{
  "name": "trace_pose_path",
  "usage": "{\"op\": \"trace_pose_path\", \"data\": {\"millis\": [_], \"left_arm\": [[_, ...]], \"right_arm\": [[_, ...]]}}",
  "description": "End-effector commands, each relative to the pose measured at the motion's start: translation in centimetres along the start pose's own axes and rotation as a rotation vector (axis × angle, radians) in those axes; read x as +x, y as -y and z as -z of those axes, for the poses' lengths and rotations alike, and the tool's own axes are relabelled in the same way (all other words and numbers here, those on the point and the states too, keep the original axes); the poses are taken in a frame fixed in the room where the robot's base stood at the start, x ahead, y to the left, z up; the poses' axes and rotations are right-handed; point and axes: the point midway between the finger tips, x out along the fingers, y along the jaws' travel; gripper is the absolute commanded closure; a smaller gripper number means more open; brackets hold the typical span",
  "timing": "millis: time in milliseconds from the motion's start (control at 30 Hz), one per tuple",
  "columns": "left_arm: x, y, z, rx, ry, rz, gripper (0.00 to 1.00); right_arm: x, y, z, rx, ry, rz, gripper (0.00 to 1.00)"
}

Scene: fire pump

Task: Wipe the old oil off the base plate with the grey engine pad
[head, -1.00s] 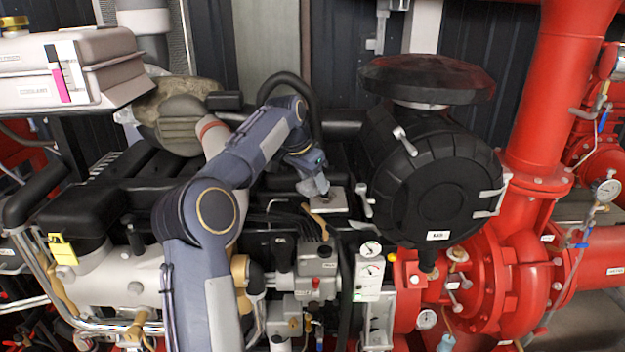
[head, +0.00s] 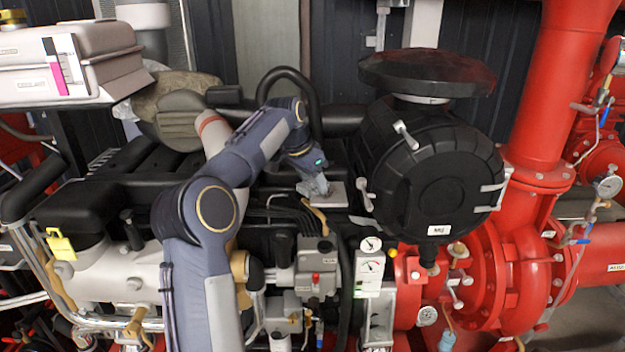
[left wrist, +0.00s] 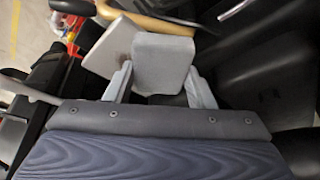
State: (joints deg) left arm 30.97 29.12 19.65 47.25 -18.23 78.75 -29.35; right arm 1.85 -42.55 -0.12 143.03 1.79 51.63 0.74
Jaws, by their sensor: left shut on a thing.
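My left gripper (head: 316,188) comes down over the base plate (head: 337,196), a small light-grey plate on the engine between the black hoses and the big black air filter. In the left wrist view, the two fingers of my left gripper (left wrist: 161,88) are shut on the grey engine pad (left wrist: 163,62), a pale soft-looking block. The base plate also shows there (left wrist: 108,50), behind and left of the pad, with a faint brownish mark near the pad's edge. The pad overlaps the plate in this view; I cannot tell whether they touch. My right gripper is out of view.
The black air filter (head: 435,170) stands close on the right of the plate. A black hose arches behind my left gripper. A grey gauge box (head: 370,270) and red pump pipework (head: 515,270) are in front and to the right. A coolant tank (head: 75,65) is at the far left.

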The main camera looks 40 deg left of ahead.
Motion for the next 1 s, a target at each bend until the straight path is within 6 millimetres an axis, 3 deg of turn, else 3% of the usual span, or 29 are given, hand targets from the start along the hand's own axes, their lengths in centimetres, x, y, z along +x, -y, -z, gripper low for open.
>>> {"op": "trace_pose_path", "data": {"millis": [267, 1000], "left_arm": [[0.2, -0.1, 0.0, 0.001, 0.000, 0.000, 0.69], [1.5, -3.1, 3.2, 0.002, -0.001, 0.000, 0.69]], "right_arm": [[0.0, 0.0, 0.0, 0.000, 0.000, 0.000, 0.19], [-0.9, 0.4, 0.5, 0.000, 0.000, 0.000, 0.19]]}}
